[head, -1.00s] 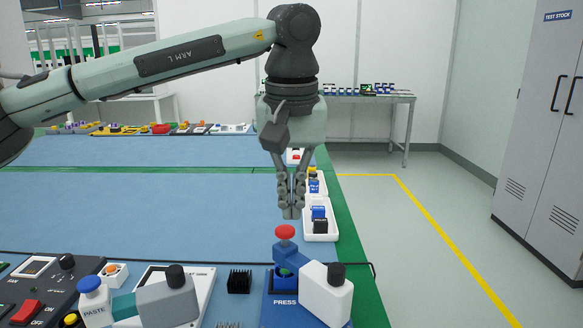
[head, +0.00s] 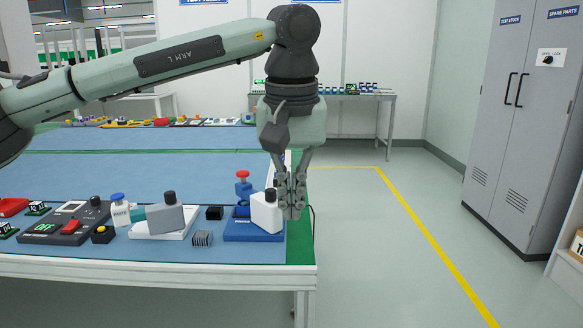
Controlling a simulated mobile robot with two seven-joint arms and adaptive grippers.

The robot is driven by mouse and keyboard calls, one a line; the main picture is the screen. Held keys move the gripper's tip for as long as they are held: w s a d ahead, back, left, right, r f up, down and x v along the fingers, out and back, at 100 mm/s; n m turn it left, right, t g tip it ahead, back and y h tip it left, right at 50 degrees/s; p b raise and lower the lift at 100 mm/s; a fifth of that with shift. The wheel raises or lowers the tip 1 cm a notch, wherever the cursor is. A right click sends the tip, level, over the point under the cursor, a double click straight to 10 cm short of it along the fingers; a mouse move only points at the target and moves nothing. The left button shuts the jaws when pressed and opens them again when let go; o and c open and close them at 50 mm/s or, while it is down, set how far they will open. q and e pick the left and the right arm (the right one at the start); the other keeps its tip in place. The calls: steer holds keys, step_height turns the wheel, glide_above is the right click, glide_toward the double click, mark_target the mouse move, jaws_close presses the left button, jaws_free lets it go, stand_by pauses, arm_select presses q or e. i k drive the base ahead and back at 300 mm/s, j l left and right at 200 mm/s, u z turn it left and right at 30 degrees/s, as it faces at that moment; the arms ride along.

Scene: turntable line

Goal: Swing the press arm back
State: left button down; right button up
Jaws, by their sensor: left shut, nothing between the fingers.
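The press has a blue base (head: 262,238) near the front right corner of the table. A blue press arm with a red knob (head: 242,174) stands up at its back. A white block (head: 264,213) with a black cap sits at the press's right side and hides part of it. My left gripper (head: 291,215) hangs pointing down, just right of the white block in the picture. Its fingers are together with nothing between them. I cannot tell how far it is from the press in depth. My right gripper is not in view.
Left of the press on the blue table mat (head: 120,180) are a small black block (head: 215,213), a ribbed grey block (head: 202,238), a grey block with a black cap (head: 166,218) and a dark control box (head: 65,222). The floor right of the table is clear up to the grey cabinet (head: 515,130).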

mark_target(256, 201)
steer(key=k+l, duration=0.3)
steer(key=k, duration=0.15)
steer(key=k+l, duration=0.25)
steer(key=k, duration=0.2)
